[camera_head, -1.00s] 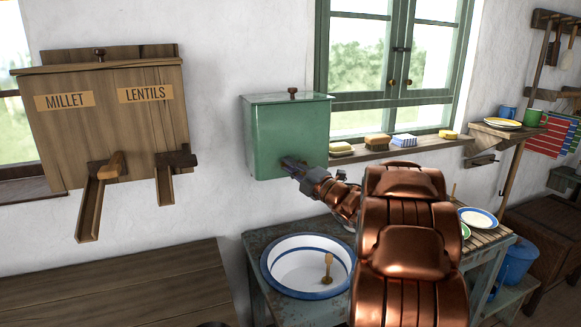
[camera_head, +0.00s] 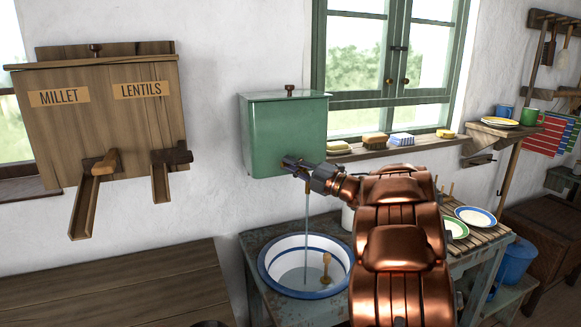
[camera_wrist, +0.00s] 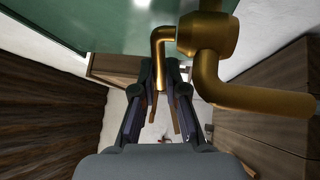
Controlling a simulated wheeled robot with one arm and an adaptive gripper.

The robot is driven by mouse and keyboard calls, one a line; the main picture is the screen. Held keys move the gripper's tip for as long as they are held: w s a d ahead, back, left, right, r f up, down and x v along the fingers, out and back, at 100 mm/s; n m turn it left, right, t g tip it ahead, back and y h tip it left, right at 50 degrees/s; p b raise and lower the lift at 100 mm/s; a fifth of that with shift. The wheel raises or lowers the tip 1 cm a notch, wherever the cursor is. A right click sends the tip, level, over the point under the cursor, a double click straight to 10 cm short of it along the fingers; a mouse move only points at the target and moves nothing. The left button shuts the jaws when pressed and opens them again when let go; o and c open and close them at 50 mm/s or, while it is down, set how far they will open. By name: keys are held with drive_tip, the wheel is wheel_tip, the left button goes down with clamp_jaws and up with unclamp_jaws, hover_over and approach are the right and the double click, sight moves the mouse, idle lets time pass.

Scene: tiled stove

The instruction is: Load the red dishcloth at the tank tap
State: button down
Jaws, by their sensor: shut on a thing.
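The green water tank (camera_head: 285,138) hangs on the wall left of the window. My gripper (camera_head: 291,163) is at its brass tap, low on the tank front. In the wrist view my gripper (camera_wrist: 160,72) is shut on a bent brass tap handle (camera_wrist: 158,50); a thicker brass pipe (camera_wrist: 255,98) runs off to the right. A thin water stream (camera_head: 307,230) falls from the tap into the white, blue-rimmed basin (camera_head: 266,268). A red cloth (camera_head: 548,140) hangs at the far right beside blue and green ones. It is away from the tap and basin.
A wooden-handled tool (camera_head: 326,268) stands in the basin. Sponges and brushes lie on the window sill (camera_head: 400,153). Plates (camera_head: 475,216) lie on the slatted rack. A millet and lentils dispenser (camera_head: 100,120) hangs at left above a bare wooden table (camera_head: 120,285).

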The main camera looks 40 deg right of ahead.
drive_tip(key=c, duration=1.2)
unclamp_jaws()
drive_tip(key=shift+s, duration=0.1)
drive_tip(key=v, duration=1.2)
drive_tip(key=shift+a, duration=0.1)
